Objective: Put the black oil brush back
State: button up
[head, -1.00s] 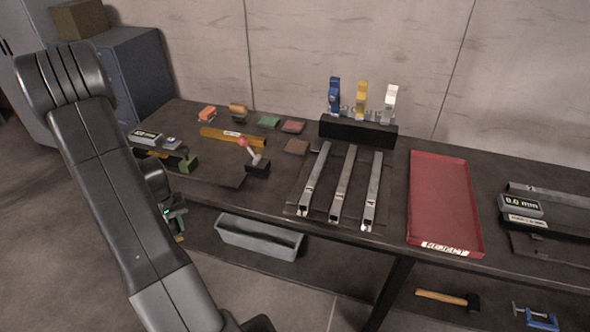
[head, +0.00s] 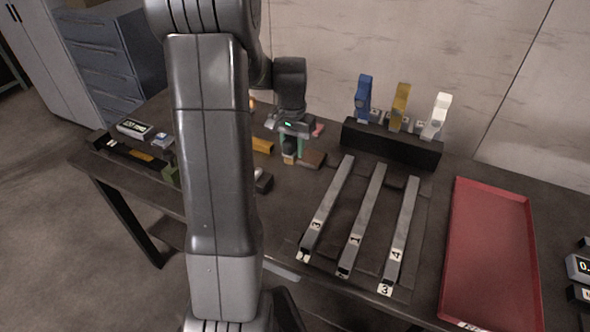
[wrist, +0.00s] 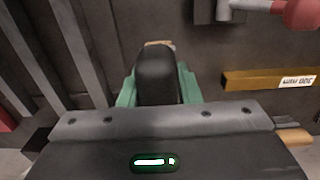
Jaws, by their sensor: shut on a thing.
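My gripper (head: 291,143) is over the table, to the left of the three numbered rails and beside the brown pad (head: 312,159). In the wrist view its green fingers (wrist: 158,88) are closed on a black rounded thing, the black oil brush (wrist: 157,72). A small tan part shows just beyond the black body. In the head view a small tan and dark end of the brush (head: 289,158) shows below the fingers. I cannot tell whether it touches the table. The rest of the brush is hidden by my gripper.
The rails (head: 362,220), a black rack (head: 392,143) with blue, yellow and white tools, and the red tray (head: 490,255) lie to the right.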

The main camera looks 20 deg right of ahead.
jog(key=shift+s+f, duration=0.1)
jog(key=shift+f, duration=4.65)
jog(key=o, duration=0.9)
jog(key=shift+o, duration=0.2)
notch_tip(320, 180, up, 12)
jog(key=shift+r, duration=0.15)
notch_tip(320, 180, down, 12)
jog(key=shift+f+p, duration=0.2)
jog(key=shift+p, duration=0.1)
jog(key=shift+r, duration=1.55)
